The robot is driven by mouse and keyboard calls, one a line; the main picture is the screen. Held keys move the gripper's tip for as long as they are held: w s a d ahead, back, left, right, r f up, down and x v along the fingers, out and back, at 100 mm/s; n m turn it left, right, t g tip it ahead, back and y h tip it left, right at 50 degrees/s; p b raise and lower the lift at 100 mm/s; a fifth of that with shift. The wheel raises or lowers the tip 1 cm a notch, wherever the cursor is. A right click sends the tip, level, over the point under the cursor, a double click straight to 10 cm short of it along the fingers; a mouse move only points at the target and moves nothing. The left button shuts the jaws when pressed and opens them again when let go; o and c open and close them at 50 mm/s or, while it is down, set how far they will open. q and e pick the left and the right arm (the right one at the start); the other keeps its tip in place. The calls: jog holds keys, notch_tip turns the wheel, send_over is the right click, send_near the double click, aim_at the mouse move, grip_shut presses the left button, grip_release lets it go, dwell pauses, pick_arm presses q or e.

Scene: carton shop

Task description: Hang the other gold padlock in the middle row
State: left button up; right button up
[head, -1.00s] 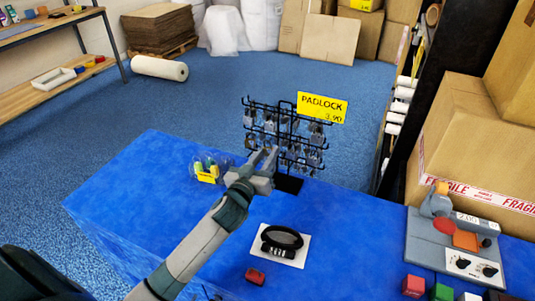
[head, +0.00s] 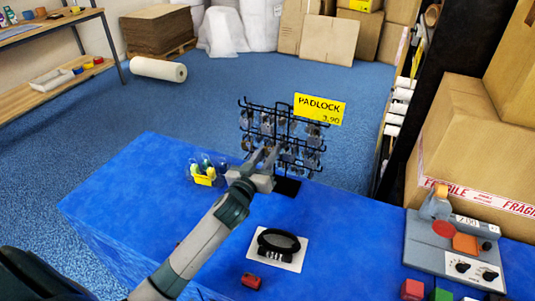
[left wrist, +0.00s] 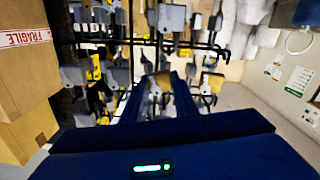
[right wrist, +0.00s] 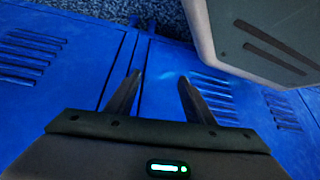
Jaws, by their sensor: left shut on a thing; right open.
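A black wire rack (head: 285,118) with several hanging padlocks stands on the blue table, under a yellow "PADLOCK 3.90" sign (head: 319,108). My left gripper (head: 264,160) is at the front of the rack, in front of its lower rows. My right gripper (right wrist: 157,90) is open and empty, over a blue surface.
A grey machine (head: 455,248) and cartons (head: 480,150) stand at the right. The table's left part is clear.

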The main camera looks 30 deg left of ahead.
jog(key=shift+w+a, duration=0.15)
jog(key=shift+w, duration=0.2)
pick_arm(q)
jog(key=o, duration=1)
jog(key=shift+s+f, duration=0.1)
jog(key=shift+s, duration=0.7)
jog(key=s, duration=0.5)
jog(key=s+b, duration=0.1)
jog(key=s, duration=0.4)
jog(key=s+d+b, duration=0.1)
jog(key=s, duration=0.4)
jog(key=shift+s, duration=0.4)
pick_arm(e)
jog(key=shift+s+d+f+g+h, duration=0.15)
jog(key=shift+s+d+f+g, duration=0.2)
jog(key=shift+s+d, duration=0.25)
jog(key=shift+s+d+f+g+h, duration=0.15)
jog(key=shift+s+d+f+g, duration=0.2)
jog(key=shift+s+d, duration=0.25)
jog(key=shift+w, duration=0.1)
